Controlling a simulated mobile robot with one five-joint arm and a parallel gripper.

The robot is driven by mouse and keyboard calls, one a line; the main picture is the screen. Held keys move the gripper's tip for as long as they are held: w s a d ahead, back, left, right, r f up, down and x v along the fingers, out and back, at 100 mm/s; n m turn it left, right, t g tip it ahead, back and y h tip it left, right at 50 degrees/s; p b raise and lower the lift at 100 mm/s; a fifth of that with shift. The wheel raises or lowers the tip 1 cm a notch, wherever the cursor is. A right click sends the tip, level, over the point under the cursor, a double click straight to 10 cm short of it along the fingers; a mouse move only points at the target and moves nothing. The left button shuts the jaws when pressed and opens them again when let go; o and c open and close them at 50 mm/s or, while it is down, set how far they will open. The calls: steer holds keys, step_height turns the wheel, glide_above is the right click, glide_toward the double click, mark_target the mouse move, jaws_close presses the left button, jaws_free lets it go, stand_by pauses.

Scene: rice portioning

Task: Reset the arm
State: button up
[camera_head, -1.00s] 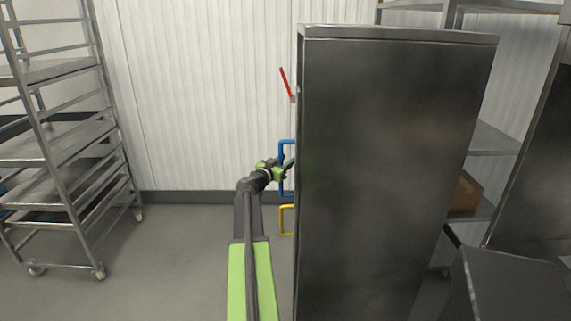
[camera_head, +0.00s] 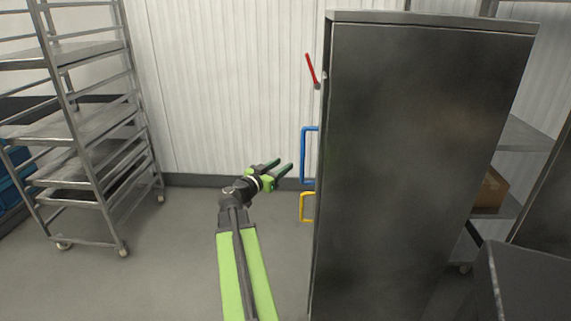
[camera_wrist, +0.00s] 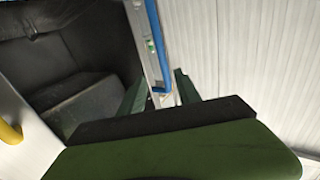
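My gripper (camera_head: 284,166) is at the end of my green and black arm, left of the tall dark steel cabinet (camera_head: 420,150). Its two green fingers are apart with nothing between them. The fingertips also show in the wrist view (camera_wrist: 160,92). A blue handle (camera_head: 304,155) on the cabinet's left side is a short way right of the fingertips, apart from them in the head view. In the wrist view the blue handle (camera_wrist: 155,40) appears beyond the fingers. The cabinet's front is mostly hidden in the head view.
A red lever (camera_head: 311,69) and a yellow handle (camera_head: 304,207) are above and below the blue handle. A wheeled steel rack (camera_head: 85,140) stands left. Open floor (camera_head: 180,250) lies between rack and cabinet. A shelf with a cardboard box (camera_head: 491,188) is behind the cabinet.

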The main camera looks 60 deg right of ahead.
stand_by(0.3)
steer(key=w+a+f+n+t, duration=0.1)
steer(key=w+a+n+t, duration=0.15)
steer(key=w+a, duration=0.55)
steer(key=w+a+n+t, duration=0.1)
steer(key=w+a+t, duration=0.3)
steer(key=w, duration=0.7)
steer(key=w+a+f+n+t+y, duration=0.1)
steer(key=w+a+f+y, duration=0.2)
steer(key=a, duration=0.5)
steer(key=w+a+f+n+y, duration=0.1)
steer(key=w+a+f, duration=0.3)
steer(key=a, duration=0.5)
steer(key=w+a+f+n+t+y, duration=0.1)
steer(key=w+a+f+n+y, duration=0.2)
steer(key=a, duration=0.5)
steer(key=s+a+f+n+g+y, duration=0.1)
steer(key=s+a+f+n+y, duration=0.25)
steer(key=a, duration=0.65)
steer(key=s+a+f+n+g+y, duration=0.2)
steer(key=a+f+n+y, duration=0.25)
steer(key=a, duration=0.55)
steer(key=s+a+f+n+g+y, duration=0.1)
steer(key=s+a+f+n+y, duration=0.3)
steer(key=a, duration=0.6)
step_height(320, 180, up, 14)
steer(key=w+h+p, duration=0.1)
steer(key=p, duration=1.4)
steer(key=shift+w+r, duration=0.15)
steer(key=shift+w, duration=0.15)
